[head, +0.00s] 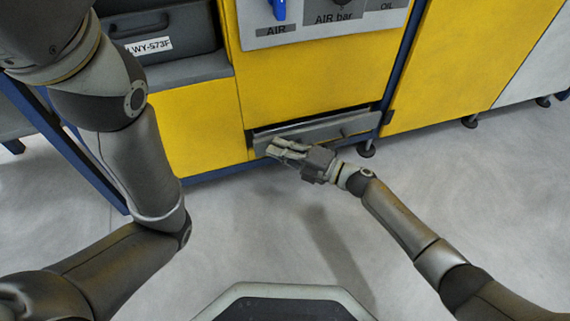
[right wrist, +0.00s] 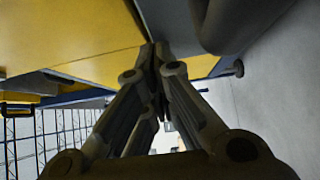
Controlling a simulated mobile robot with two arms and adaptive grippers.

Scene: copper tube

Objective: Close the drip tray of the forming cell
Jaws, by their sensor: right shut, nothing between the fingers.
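The drip tray (head: 352,124) is a low grey drawer at the bottom of the yellow forming cell (head: 310,80). It looks pulled out a little from its dark slot, with its front tilted in the head view. My right gripper (head: 274,149) is shut and empty at the left end of the tray front; I cannot tell whether it touches. In the right wrist view the closed fingertips (right wrist: 158,52) point at a yellow panel, and a dark grey part lies at the upper right. My left arm crosses the left side of the head view, but its gripper is out of view.
A grey case (head: 165,30) labelled LWY-573F sits on a ledge at the upper left. A blue frame post (head: 402,60) stands right of the tray. The light grey floor (head: 260,235) before the cell is clear apart from my own body.

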